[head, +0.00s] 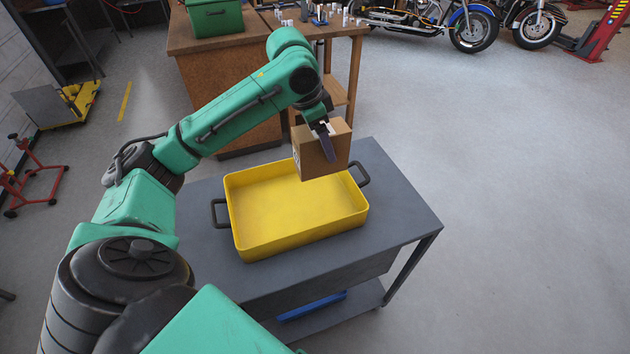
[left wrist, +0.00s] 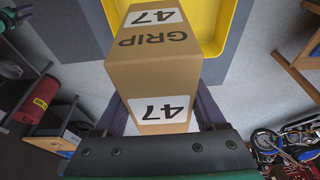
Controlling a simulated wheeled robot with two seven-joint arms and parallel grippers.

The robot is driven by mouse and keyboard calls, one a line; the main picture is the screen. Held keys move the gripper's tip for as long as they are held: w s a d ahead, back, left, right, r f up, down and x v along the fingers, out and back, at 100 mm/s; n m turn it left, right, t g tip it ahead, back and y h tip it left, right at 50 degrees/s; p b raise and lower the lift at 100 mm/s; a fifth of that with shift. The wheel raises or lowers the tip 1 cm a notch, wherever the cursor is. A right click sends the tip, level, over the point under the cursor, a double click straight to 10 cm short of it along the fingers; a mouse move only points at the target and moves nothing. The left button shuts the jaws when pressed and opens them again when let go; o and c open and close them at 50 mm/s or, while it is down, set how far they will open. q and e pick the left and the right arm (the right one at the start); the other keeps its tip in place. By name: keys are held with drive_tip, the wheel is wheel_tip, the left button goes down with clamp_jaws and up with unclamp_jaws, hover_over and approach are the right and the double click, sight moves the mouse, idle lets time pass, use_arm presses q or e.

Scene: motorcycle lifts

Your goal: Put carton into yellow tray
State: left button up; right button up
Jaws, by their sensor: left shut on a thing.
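The brown carton (head: 318,158) is held in my left gripper (head: 325,140), above the far right part of the yellow tray (head: 262,225). In the left wrist view the carton (left wrist: 160,72) shows "GRIP" and white "47" labels, and sits between the two fingers of my left gripper (left wrist: 160,120). The yellow tray (left wrist: 238,28) lies beyond it in that view. The tray has black handles at its sides and looks empty where I see inside; the carton hides part of its far right corner. My right gripper is not in view.
The tray stands on a grey table (head: 405,210) with free room to the tray's right. A wooden workbench (head: 215,75) with a green box (head: 214,17) stands behind. Motorcycles (head: 470,25) are at the back right. The floor to the right is clear.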

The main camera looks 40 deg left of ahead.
sight(306, 163)
use_arm(q)
drive_tip(key=f, duration=0.1)
drive_tip(key=s+f, duration=0.1)
drive_tip(key=f, duration=0.3)
drive_tip(key=shift+s+f+p, duration=0.2)
drive_tip(key=shift+s+p, duration=0.05)
drive_tip(key=shift+p, duration=0.05)
drive_tip(key=x, duration=0.3)
drive_tip(key=s+a+x, duration=0.1)
drive_tip(key=x, duration=0.2)
drive_tip(key=p+x, duration=0.1)
drive_tip(key=x, duration=0.3)
drive_tip(key=shift+s+a+f, duration=0.3)
drive_tip(key=shift+a, duration=0.05)
drive_tip(key=shift+f, duration=0.1)
drive_tip(key=o, duration=1.6)
drive_tip(key=shift+c, duration=0.2)
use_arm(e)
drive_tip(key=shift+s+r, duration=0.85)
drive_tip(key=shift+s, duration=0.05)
use_arm(q)
drive_tip(key=b+v, duration=0.1)
drive_tip(key=v, duration=1.1)
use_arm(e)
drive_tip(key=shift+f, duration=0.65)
